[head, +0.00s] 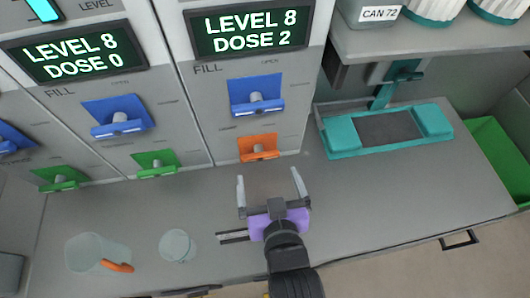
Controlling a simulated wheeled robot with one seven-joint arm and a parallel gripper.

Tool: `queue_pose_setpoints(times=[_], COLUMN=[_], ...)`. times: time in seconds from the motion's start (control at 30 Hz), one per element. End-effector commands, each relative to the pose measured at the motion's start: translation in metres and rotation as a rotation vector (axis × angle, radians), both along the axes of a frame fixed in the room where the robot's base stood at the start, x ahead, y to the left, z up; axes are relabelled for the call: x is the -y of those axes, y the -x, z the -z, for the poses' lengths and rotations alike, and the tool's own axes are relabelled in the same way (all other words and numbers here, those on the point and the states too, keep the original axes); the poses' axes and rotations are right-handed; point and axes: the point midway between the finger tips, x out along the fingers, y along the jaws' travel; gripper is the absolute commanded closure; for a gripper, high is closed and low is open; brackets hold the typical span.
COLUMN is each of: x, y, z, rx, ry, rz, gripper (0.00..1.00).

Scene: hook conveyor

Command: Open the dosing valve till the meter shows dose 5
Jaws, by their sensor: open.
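A meter (249,29) on the right-hand panel reads LEVEL 8, DOSE 2. Below it is a blue lever (257,106) marked FILL, and lower down an orange lever (259,153). The meter to its left (76,57) reads LEVEL 8, DOSE 0, with a blue lever (121,130) and a green lever (156,169) below it. Which lever is the dosing valve is not labelled legibly. My gripper (270,186) is open and empty over the counter, fingers pointing toward the panel, a little short of the orange lever and apart from it.
A clear jug (96,254) with an orange handle and a clear cup (177,246) stand on the counter at front left. A teal device (384,128) stands at right, under a shelf with a can labelled CAN 72 (370,14). A green bin (497,158) is at far right.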

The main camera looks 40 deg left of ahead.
Motion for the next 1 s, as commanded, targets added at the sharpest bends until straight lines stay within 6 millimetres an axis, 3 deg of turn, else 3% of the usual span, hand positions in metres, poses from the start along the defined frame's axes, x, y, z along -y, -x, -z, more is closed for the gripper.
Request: queue_pose_setpoints(times=[0.53, 0.97, 1.0], x=[-0.052, -0.059, -0.059], y=[-0.039, -0.046, -0.046], z=[0.023, 0.028, 0.028], rx=[-0.001, -0.001, -0.001], ry=[0.001, 0.0, 0.0], rz=[-0.008, -0.006, -0.006], gripper=[0.0, 0.0, 0.06])
